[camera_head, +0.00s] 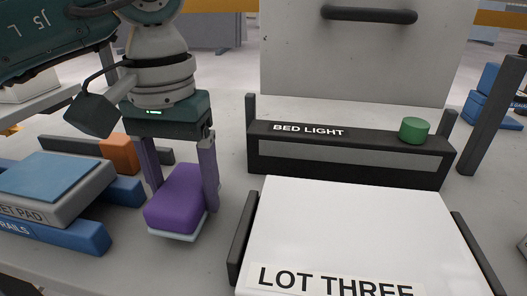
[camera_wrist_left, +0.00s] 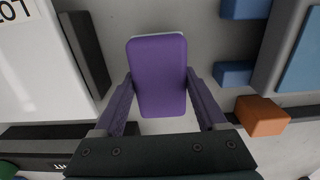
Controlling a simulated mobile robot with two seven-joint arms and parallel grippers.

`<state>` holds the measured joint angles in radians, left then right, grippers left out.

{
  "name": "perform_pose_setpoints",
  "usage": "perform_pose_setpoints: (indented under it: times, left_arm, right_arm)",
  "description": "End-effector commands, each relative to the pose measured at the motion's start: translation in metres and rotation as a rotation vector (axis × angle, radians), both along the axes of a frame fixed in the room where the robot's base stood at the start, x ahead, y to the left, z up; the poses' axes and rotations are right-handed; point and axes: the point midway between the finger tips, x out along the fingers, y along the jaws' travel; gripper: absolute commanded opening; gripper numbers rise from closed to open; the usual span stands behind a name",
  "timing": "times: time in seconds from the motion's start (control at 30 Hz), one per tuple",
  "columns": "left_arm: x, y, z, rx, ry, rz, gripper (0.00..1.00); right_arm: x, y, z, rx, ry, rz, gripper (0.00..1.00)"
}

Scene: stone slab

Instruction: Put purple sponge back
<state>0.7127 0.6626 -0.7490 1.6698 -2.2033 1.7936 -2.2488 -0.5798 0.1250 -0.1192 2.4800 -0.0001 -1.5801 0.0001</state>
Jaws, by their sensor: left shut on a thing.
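The purple sponge (camera_head: 175,200) has a pale underside and sits between the fingers of my left gripper (camera_head: 181,180). The gripper points down and is shut on the sponge, one finger on each side. In the left wrist view, the sponge (camera_wrist_left: 159,75) shows between the two fingertips of the left gripper (camera_wrist_left: 159,85). The sponge is over or on the grey slab; I cannot tell whether it touches. My right gripper is not in view.
An orange block (camera_head: 118,153) and a blue-topped pad (camera_head: 55,178) on blue rails (camera_head: 95,238) lie to the left. A white LOT THREE board (camera_head: 355,225) lies right, with dark side rails. Behind it stands a dark BED LIGHT bar (camera_head: 345,155) with a green cylinder (camera_head: 414,130).

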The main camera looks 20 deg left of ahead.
Motion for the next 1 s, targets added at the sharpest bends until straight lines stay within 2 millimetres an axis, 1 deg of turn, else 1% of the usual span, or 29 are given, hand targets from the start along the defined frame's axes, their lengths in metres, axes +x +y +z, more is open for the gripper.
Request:
perform_pose_setpoints:
  times: [0.03,0.1,0.37,0.5,0.53,0.73,0.77,1.0]
  left_arm:
    - [-0.001,-0.001,-0.008,-0.002,0.003,0.000,0.30]
    - [-0.001,0.000,-0.013,0.000,0.001,-0.001,0.30]
    - [0.000,0.000,-0.014,0.000,-0.001,-0.001,0.30]
    - [0.000,0.000,-0.018,0.000,-0.002,-0.001,0.30]
    - [0.000,0.000,-0.017,0.000,-0.002,0.000,0.76]
    - [0.000,0.000,-0.016,0.000,-0.001,0.000,0.99]
    - [0.000,0.000,-0.016,0.000,-0.001,0.000,1.00]
    - [0.000,0.000,-0.015,-0.001,0.000,-0.001,1.00]
  right_arm:
    - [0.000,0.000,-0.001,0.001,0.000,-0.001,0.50]
    - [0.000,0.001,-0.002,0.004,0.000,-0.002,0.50]
    - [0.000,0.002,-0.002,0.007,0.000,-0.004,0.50]
    - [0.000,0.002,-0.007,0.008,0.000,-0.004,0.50]
    - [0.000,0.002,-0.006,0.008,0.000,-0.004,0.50]
    - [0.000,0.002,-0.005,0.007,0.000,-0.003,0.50]
    - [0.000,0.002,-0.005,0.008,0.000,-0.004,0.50]
    - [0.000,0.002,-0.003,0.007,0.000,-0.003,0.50]
